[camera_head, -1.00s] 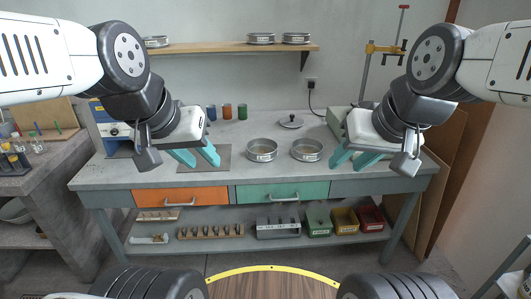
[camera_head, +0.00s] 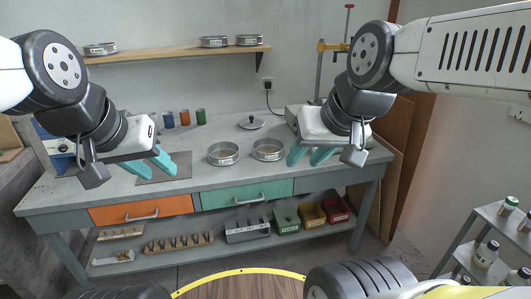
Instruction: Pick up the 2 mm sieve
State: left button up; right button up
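Two round metal sieves stand side by side on the bench, the left one (camera_head: 223,154) and the right one (camera_head: 268,150). More sieves sit on the wall shelf: one at its left (camera_head: 100,49) and two at its right, (camera_head: 214,42) and (camera_head: 249,41). Their labels are too small to read, so I cannot tell which is 2 mm. My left gripper (camera_head: 151,171) has teal fingers spread apart, empty, left of the bench sieves over a grey mat. My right gripper (camera_head: 306,159) is open and empty, just right of the right bench sieve.
A round lid (camera_head: 251,123) lies behind the bench sieves, and coloured cups (camera_head: 185,118) stand at the back left. A stand with a yellow clamp (camera_head: 333,46) rises at the back right. A bottle cart (camera_head: 470,235) is at the right. The bench front (camera_head: 240,180) is clear.

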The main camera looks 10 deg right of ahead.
aim_at(267, 149)
jog(key=i+j+z, duration=0.25)
jog(key=i+j, duration=0.2)
jog(key=i, duration=0.25)
jog(key=i+j+z, duration=0.2)
jog(key=i+j, duration=0.4)
jog(key=i, duration=0.05)
